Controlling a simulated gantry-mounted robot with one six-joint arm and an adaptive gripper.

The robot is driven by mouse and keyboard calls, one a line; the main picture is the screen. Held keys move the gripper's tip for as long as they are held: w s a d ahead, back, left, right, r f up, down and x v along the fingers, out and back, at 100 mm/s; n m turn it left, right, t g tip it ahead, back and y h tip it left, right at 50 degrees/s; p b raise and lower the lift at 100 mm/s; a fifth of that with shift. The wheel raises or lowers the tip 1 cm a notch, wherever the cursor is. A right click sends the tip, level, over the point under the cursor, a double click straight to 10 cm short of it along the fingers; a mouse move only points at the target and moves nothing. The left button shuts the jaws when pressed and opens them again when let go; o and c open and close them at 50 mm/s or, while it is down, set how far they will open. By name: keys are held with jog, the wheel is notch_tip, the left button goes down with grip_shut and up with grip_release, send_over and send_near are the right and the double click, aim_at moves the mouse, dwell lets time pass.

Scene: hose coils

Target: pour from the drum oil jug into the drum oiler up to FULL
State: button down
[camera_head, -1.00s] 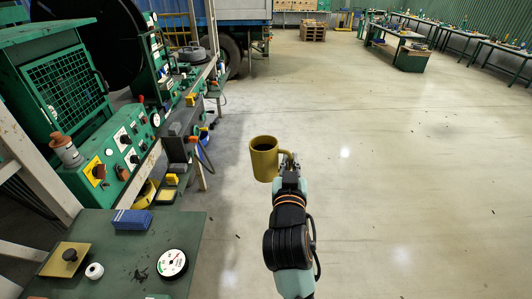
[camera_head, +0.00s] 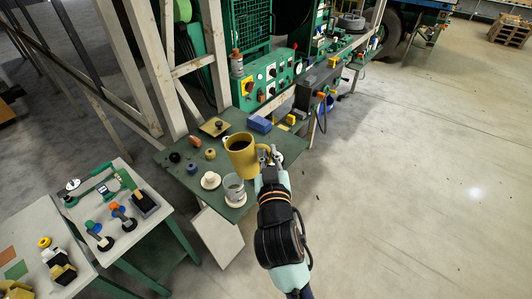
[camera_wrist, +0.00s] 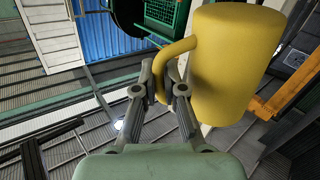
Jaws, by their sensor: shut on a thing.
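The yellow jug (camera_head: 241,160), which I take for the drum oil jug, is upright with dark liquid inside. My gripper (camera_head: 268,154) is shut on its handle, on the jug's right side. The wrist view shows the fingers (camera_wrist: 165,88) around the yellow handle (camera_wrist: 166,58), with the jug body (camera_wrist: 228,65) to the right. A clear cup with a pale base (camera_head: 234,187), probably the drum oiler, stands on the green table below and slightly left of the jug in the picture. Its FULL mark and level are too small to read.
The green table (camera_head: 176,160) also holds a white round piece (camera_head: 210,181), small coloured knobs, a yellow plate with a black knob (camera_head: 215,127) and a blue block (camera_head: 260,124). A control panel (camera_head: 268,85) stands behind. Open floor (camera_head: 410,190) lies right.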

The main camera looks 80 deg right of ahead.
jog(key=shift+f+b, duration=1.7)
jog(key=shift+f, duration=0.15)
jog(key=shift+r+p, duration=0.4)
jog(key=shift+p, duration=0.3)
jog(key=r+n+p, duration=0.1)
jog(key=p, duration=0.2)
jog(key=r+n+p, duration=0.1)
jog(key=n+p, duration=0.1)
jog(key=shift+s+r+y+p, duration=0.2)
jog(key=shift+r+y+p, duration=0.1)
jog(key=shift+r+p, duration=0.1)
notch_tip(320, 180, down, 4)
jog(key=shift+w+r+n+g, duration=0.15)
jog(key=shift+n+g, duration=0.25)
jog(key=shift+n, duration=0.6)
jog(key=shift+f, duration=0.35)
jog(key=shift+r, duration=0.1)
